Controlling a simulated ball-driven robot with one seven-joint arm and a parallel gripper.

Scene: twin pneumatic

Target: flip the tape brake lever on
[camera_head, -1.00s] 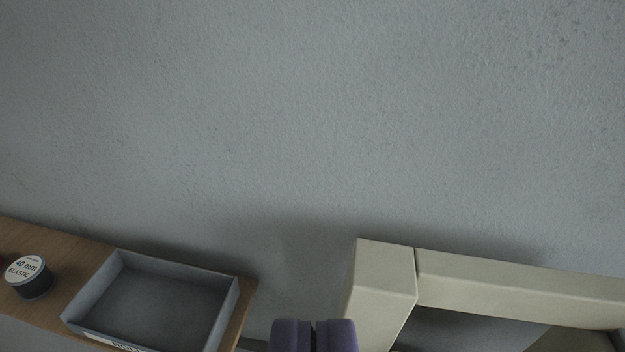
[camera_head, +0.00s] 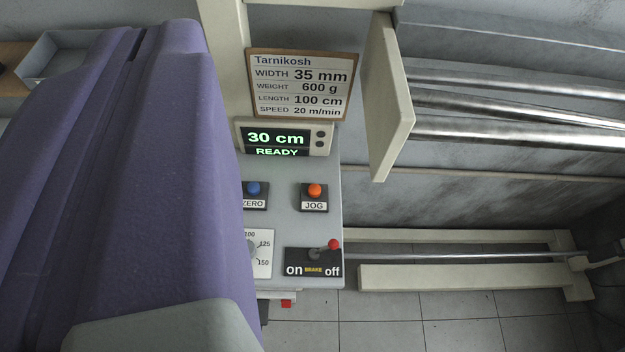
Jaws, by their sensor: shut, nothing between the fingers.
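The tape brake lever (camera_head: 323,248) has a red knob and a short metal stem. It sits on a black plate (camera_head: 300,256) marked "on" at left, "BRAKE" in the middle and "off" at right. The lever leans right, to the "off" side. My purple gripper (camera_head: 138,42) fills the left of the view, very near the camera, with its fingers shut and nothing held. It shows to the left of the lever, apart from it, and hides the panel's left part.
On the grey panel are a blue ZERO button (camera_head: 253,188), an orange JOG button (camera_head: 315,190) and a partly hidden dial (camera_head: 262,262). A display (camera_head: 277,140) reads "30 cm READY" below a Tarnikosh sign (camera_head: 301,84). A cream plate (camera_head: 388,105) and metal rollers (camera_head: 500,107) stand right.

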